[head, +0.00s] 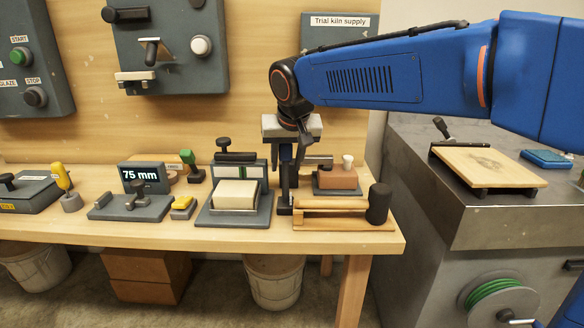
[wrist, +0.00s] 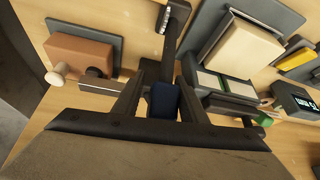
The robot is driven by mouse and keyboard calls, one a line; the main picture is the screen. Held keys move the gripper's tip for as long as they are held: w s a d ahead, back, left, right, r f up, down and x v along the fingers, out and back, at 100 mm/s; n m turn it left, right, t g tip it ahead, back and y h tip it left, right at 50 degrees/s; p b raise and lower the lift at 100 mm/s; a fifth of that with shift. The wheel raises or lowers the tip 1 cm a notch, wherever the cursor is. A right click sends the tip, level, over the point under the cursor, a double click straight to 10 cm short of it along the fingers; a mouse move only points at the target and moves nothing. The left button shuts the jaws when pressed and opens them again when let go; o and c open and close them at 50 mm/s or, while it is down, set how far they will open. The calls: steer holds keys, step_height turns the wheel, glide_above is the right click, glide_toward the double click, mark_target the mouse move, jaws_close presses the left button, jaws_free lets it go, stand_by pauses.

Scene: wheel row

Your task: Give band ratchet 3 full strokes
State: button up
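The band ratchet appears to be the dark upright piece with a dark base (head: 285,205), standing near the right end of the bench. Its lever has a dark blue grip, seen in the wrist view (wrist: 163,100). My gripper (head: 287,160) points down over it. In the wrist view its two fingers (wrist: 164,88) stand on either side of the blue grip, which fills the gap between them. The gripper looks shut on that grip. In the head view my wrist and fingers hide much of the lever.
Right of the ratchet stand a reddish block (head: 338,179) on a dark plate and a wooden rail piece with a black cylinder (head: 378,204). A pale block on a grey stand (head: 236,196) is close left. Farther right is a grey cabinet (head: 480,232).

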mark_target(287, 149)
steer(key=shift+v, duration=3.45)
steer(key=shift+a, duration=0.1)
steer(key=shift+s, duration=0.2)
